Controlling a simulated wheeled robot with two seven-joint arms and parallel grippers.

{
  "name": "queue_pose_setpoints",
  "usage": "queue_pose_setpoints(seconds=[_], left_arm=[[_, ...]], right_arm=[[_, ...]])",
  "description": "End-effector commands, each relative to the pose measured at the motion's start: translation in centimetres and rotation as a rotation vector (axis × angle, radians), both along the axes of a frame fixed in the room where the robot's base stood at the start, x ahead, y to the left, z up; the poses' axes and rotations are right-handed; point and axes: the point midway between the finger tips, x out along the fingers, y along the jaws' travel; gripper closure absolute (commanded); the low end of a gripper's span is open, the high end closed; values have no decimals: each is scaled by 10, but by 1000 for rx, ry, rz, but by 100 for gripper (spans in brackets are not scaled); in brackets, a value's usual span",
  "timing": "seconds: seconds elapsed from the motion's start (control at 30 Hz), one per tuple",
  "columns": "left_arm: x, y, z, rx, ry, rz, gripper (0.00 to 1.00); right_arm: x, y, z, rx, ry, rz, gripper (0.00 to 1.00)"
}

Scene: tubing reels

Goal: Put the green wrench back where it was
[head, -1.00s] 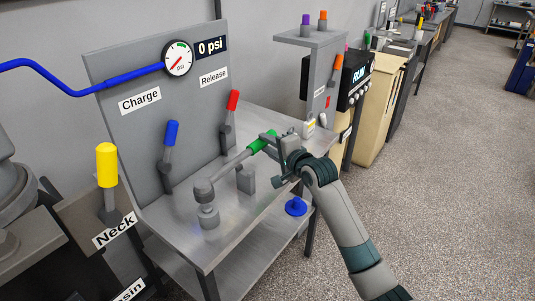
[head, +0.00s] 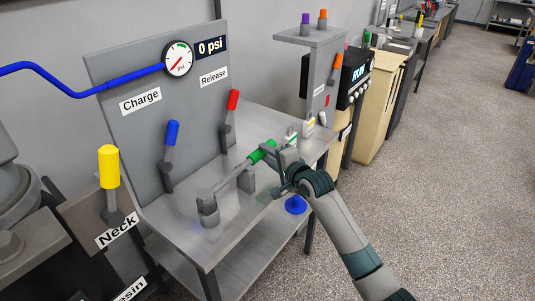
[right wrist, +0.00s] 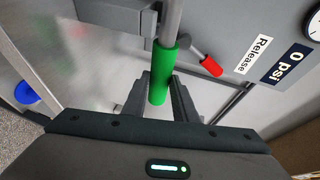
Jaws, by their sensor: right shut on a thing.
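The green wrench has a green handle (head: 262,152) and a grey shaft. In the head view its far end is at a grey upright fitting (head: 209,217) on the metal bench; I cannot tell whether it is seated on it. My right gripper (head: 279,158) is shut on the green handle, above the bench's right part. In the right wrist view the handle (right wrist: 163,75) runs between the two fingers (right wrist: 160,98), with the grey shaft leading away upward. A grey block (head: 246,181) stands close beside the shaft. My left gripper is not in view.
The bench panel behind has a blue lever (head: 171,134), a red lever (head: 232,101) and a gauge (head: 178,58) beside a 0 psi display. A yellow-handled lever (head: 109,167) stands at left. A blue disc (head: 296,205) is at the bench's front edge.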

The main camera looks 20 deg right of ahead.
Motion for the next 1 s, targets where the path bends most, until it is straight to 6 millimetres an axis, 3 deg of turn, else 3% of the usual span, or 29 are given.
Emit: queue_pose_setpoints(seconds=[0.6, 0.63, 0.7, 1.0], left_arm=[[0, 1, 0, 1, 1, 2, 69], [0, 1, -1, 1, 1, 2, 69], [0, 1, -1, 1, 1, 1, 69], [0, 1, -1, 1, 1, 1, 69]], right_arm=[[0, 0, -9, 3, -3, 0, 100], [0, 0, -11, -1, 0, 0, 67], [0, 0, -11, -1, 0, 0, 56], [0, 0, -10, 0, 0, 0, 56]])
